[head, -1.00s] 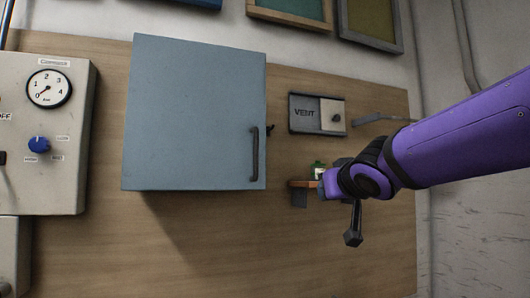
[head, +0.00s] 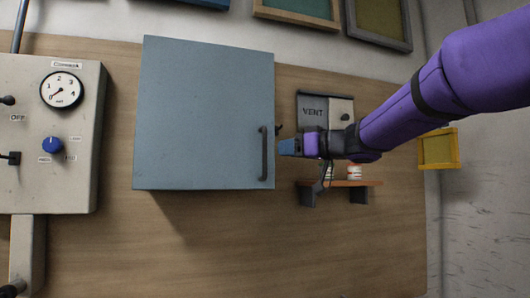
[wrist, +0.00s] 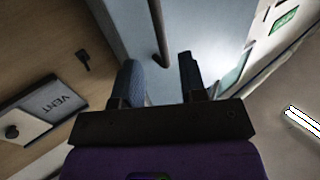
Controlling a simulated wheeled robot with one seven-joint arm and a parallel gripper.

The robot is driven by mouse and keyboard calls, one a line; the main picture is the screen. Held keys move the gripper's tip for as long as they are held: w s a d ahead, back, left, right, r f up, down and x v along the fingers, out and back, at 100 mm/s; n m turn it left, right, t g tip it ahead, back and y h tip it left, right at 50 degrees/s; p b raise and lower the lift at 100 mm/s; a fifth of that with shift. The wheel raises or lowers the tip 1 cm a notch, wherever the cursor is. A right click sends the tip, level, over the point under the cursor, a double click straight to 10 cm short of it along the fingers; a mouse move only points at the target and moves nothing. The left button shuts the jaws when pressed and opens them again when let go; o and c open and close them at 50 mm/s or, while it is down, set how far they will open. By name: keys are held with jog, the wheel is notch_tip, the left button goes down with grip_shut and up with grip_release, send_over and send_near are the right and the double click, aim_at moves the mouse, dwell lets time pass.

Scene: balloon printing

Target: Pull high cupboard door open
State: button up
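The high cupboard is a blue-grey box on the wooden wall panel, and its door (head: 200,115) is shut in the head view. A dark vertical bar handle (head: 264,153) sits near the door's right edge. My gripper (head: 285,147) is just right of the handle, its fingertips pointing left at it. In the wrist view the two fingers (wrist: 160,78) are spread apart with nothing between them. The handle (wrist: 158,35) lies ahead, beyond the fingertips, in front of the pale blue door (wrist: 195,30). The gripper looks apart from the handle.
A VENT box (head: 312,109) is behind my arm. A small shelf (head: 366,183) with little containers is below it. A panel with a gauge (head: 62,90) and blue knob (head: 53,145) stands left. Picture frames hang above. The wall below the cupboard is clear.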

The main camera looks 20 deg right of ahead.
send_over(265, 173)
jog(key=shift+w+d, duration=0.1)
jog(key=shift+w, duration=0.3)
jog(key=shift+c, duration=0.2)
grip_shut()
